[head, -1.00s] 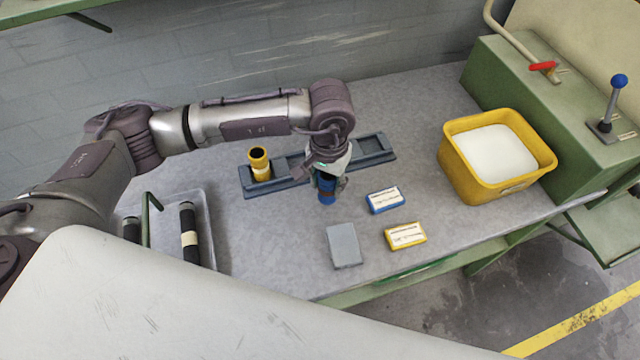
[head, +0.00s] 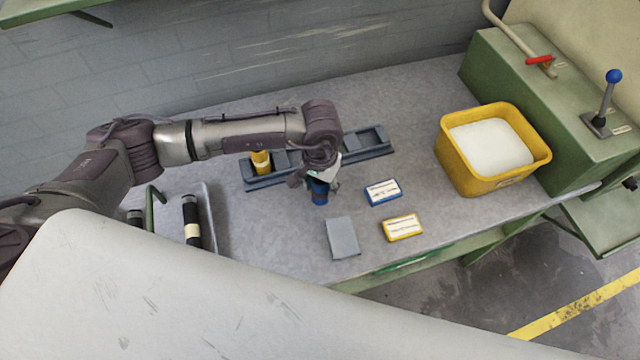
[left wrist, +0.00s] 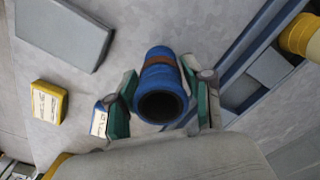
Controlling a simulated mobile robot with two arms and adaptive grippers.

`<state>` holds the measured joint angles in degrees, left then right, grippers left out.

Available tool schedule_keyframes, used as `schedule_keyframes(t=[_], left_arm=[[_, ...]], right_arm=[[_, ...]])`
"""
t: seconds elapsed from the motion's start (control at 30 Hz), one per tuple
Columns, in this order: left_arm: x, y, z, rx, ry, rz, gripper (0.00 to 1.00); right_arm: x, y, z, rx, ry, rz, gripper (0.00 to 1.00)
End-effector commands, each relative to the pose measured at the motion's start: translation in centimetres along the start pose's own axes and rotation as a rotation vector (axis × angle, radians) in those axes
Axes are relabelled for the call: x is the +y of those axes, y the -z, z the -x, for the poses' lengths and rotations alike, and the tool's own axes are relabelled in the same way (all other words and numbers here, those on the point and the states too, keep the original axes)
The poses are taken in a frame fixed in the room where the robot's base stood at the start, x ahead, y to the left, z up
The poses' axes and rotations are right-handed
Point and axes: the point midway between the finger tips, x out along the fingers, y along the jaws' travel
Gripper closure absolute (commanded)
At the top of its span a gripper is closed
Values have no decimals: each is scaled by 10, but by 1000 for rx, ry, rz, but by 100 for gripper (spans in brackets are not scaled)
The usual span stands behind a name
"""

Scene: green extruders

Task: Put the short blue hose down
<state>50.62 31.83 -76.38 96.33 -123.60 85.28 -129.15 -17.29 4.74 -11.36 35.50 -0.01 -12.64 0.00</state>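The short blue hose (head: 320,192) is upright between the fingers of my left gripper (head: 318,177), just in front of the blue-grey rack (head: 376,153). In the left wrist view the blue hose (left wrist: 161,80) shows its dark open end and a brown band. The green-padded fingers of my left gripper (left wrist: 160,88) close on it from both sides. I cannot tell whether its lower end touches the table. The arm hides part of the rack. My right gripper is not in view.
A yellow hose (head: 261,163) stands in the rack's left compartment. A blue label box (head: 383,192), a yellow label box (head: 402,228) and a grey block (head: 342,238) lie nearby. A yellow bin (head: 470,170) stands right. A tray (head: 211,215) with black hoses is left.

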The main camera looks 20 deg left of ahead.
Motion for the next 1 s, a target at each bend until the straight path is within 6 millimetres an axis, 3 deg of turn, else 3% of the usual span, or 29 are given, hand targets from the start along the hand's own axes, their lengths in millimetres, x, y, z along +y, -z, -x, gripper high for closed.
schedule_keyframes(t=[0.07, 0.5, 1.0], left_arm=[[0, 0, 0, 0, 0, 0, 31], [0, 1, 8, 3, -1, 0, 31], [0, 1, 104, 5, 0, 1, 31]], right_arm=[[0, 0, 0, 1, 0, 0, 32], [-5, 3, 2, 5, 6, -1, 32], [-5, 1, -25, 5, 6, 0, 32]])
